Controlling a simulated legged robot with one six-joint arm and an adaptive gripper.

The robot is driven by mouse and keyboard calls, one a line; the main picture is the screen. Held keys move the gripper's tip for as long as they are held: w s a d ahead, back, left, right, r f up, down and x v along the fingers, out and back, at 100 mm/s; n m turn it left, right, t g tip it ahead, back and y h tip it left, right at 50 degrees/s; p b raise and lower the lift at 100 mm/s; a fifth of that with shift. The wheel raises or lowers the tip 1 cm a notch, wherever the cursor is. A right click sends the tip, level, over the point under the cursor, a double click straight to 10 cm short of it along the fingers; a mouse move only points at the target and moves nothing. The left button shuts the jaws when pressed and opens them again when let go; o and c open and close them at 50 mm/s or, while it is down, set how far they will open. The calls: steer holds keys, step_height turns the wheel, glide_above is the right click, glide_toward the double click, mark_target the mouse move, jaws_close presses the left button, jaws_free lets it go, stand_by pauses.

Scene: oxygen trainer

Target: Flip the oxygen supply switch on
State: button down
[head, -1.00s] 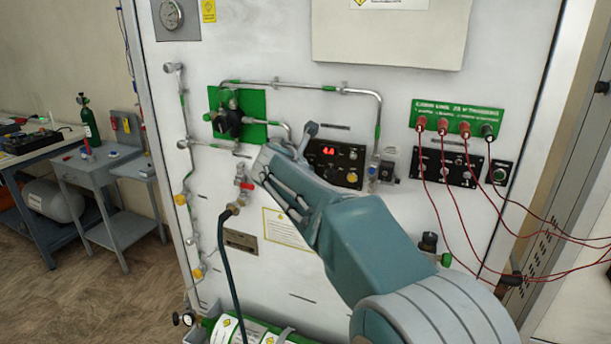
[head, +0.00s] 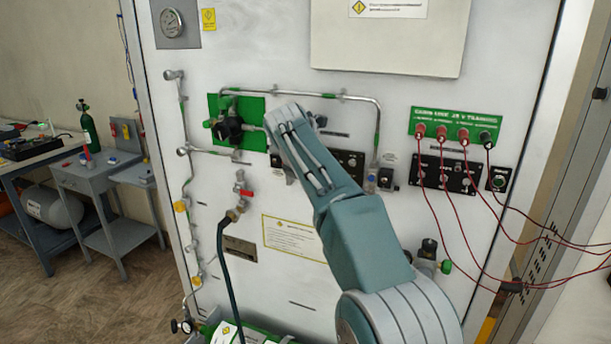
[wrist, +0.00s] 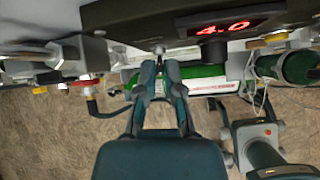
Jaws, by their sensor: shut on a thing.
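The black control panel (head: 348,158) is mid-board in the head view, its left part and display covered by my arm. In the wrist view the panel (wrist: 130,22) fills the top, with a red display (wrist: 226,25) reading about 4.0. A small silver toggle, the oxygen supply switch (wrist: 158,48), sticks out at the panel's edge. My gripper (wrist: 160,68) has its two fingertips close together at this toggle, shut on it. The fingertips hide part of the lever, so its exact position is unclear. In the head view the fingertips are hidden by my wrist.
A green plate with a black regulator (head: 230,128) is left of my wrist. A pipe (head: 300,92) arches above it. A red-handled valve (head: 243,192) with a hose is below left. Red cables (head: 470,230) hang at right from the sockets.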

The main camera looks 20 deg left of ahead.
steer(key=shift+w+r, duration=0.1)
stand_by(0.3)
steer(key=c, duration=0.8)
jaws_free()
steer(key=shift+a, duration=0.2)
steer(key=v, duration=1.1)
steer(key=shift+r, duration=0.25)
